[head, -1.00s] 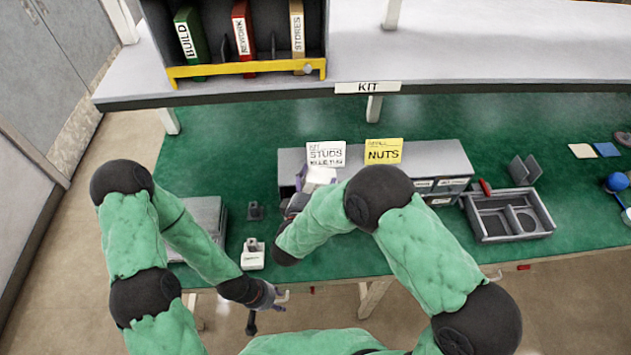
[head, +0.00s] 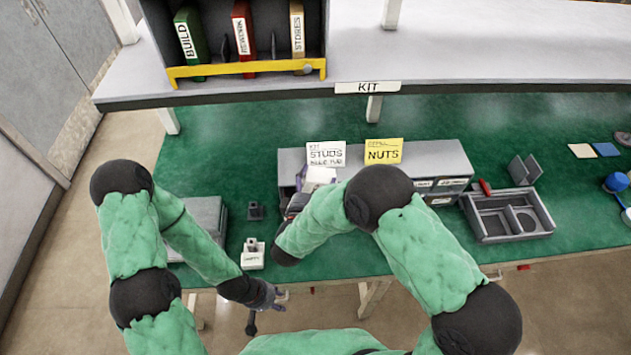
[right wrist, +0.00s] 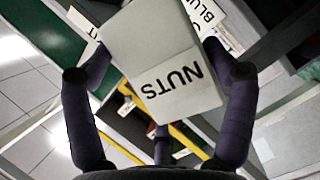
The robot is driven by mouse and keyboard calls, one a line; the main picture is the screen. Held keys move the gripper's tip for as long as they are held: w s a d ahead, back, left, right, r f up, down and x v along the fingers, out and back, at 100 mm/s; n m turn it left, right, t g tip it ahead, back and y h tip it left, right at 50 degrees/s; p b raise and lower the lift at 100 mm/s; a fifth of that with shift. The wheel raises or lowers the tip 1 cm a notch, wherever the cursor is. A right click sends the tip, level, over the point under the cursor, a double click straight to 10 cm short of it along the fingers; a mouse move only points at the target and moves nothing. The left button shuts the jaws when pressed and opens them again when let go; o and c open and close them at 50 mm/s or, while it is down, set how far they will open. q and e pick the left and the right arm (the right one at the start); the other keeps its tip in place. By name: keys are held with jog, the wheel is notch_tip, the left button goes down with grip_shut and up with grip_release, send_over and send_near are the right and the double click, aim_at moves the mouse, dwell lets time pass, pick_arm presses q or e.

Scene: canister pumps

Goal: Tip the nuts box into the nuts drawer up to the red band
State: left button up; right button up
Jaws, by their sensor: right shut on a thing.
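The nuts box (right wrist: 160,60) is a light grey box with a NUTS label, which reads upside down in the right wrist view. My right gripper (right wrist: 158,74) is shut on it, with a dark finger on each side. In the head view a pale part of the box (head: 319,176) shows over the left front of the grey drawer cabinet (head: 443,158), tilted. My right arm hides most of the gripper there. The nuts drawer and its red band cannot be made out. My left gripper (head: 272,296) hangs in front of the bench edge; its jaws are too small to judge.
A STUDS card (head: 326,154) and a yellow NUTS card (head: 383,151) stand at the cabinet. A grey tray (head: 510,229) lies to its right, and a small white labelled block (head: 253,259) to its left. A shelf with binders (head: 245,40) is behind.

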jog(key=shift+a+r+n, duration=0.1)
jog(key=shift+r+n, duration=0.05)
jog(key=shift+n, duration=0.15)
dwell(0.4)
jog(key=shift+a+r+t+p, duration=0.1)
jog(key=shift+r+t+p, duration=0.05)
jog(key=shift+t+p, duration=0.2)
jog(key=shift+a+r+n+h, duration=0.2)
jog(key=shift+n+h, duration=0.1)
jog(key=shift+n, duration=0.5)
dwell(1.6)
